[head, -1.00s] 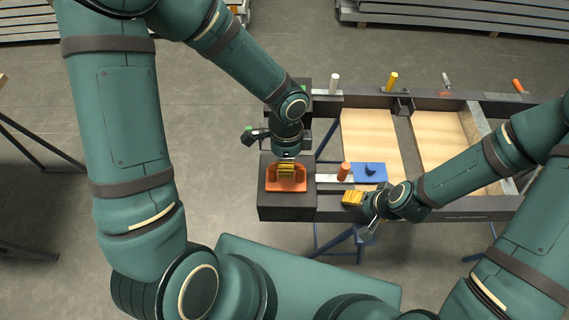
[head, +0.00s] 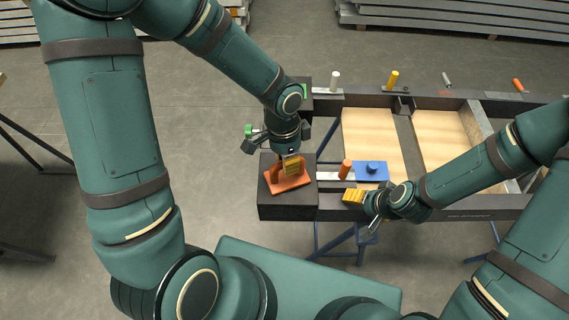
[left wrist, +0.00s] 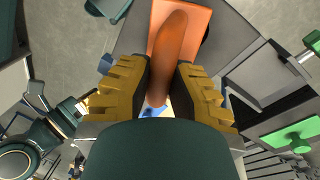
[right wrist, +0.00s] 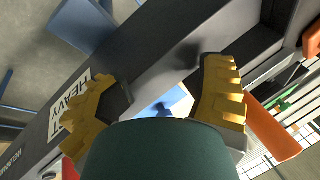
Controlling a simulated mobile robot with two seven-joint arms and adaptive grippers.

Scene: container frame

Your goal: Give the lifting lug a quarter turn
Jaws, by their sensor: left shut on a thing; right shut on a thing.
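The lifting lug (head: 287,186) is orange, with a flat base plate and an upright loop. It sits on the dark corner block (head: 288,210) of the frame, its base turned at an angle to the block's edges. My left gripper (head: 291,165) is above it, its yellow fingers shut on the loop. In the left wrist view the loop of the lug (left wrist: 172,45) runs between the fingers (left wrist: 163,90). My right gripper (head: 353,196) is at the frame's front rail (head: 440,208). In the right wrist view its fingers (right wrist: 155,95) straddle the dark rail.
A blue plate (head: 381,178) with a round knob lies right of the block, beside an orange-handled clamp (head: 345,168). More clamps line the back rail, including a yellow-handled one (head: 392,80). Wooden panels (head: 370,130) fill the frame. Blue trestle legs (head: 358,243) stand below.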

